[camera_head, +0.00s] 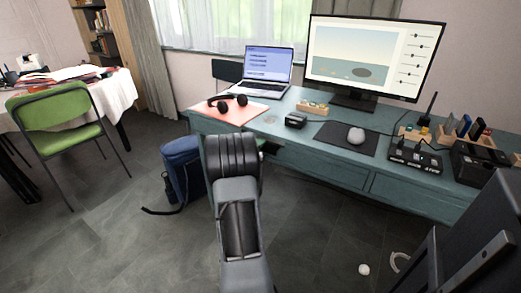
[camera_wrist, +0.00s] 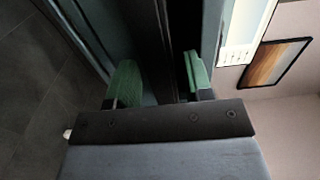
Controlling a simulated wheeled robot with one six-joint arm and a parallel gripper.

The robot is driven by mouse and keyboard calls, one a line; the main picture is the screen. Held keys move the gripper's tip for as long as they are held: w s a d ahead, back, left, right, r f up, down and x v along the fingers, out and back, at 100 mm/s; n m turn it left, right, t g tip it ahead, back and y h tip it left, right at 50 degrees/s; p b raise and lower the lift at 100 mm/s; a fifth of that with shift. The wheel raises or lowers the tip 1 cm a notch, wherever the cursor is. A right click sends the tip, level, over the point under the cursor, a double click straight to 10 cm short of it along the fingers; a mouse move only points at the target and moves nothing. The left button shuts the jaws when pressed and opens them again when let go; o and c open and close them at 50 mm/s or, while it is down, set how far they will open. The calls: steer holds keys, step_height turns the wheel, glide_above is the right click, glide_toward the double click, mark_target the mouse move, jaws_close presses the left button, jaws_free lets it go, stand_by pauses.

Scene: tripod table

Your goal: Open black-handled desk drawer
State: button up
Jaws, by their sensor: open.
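The teal desk (camera_head: 300,134) stands along the wall, with drawer fronts (camera_head: 320,165) along its near side. I cannot make out a black handle in either view; my arm covers part of the desk's left front. My gripper (camera_wrist: 160,80) shows two green-padded fingers apart in the wrist view. A blue-grey edge of the desk (camera_wrist: 148,40) and a dark strip lie between and beyond the fingers. I cannot tell whether they touch. In the head view the gripper is mostly hidden behind my arm at the desk front.
A laptop (camera_head: 265,72), monitor (camera_head: 375,55), headphones (camera_head: 222,103) and mouse (camera_head: 356,135) are on the desk. A blue bag (camera_head: 184,165) stands on the floor left of my arm. A green chair (camera_head: 58,117) is at left. A small white ball (camera_head: 363,269) lies on the floor.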

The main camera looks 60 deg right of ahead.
steer(key=shift+d, duration=0.2)
steer(key=shift+f, duration=0.1)
jaws_close()
stand_by(0.4)
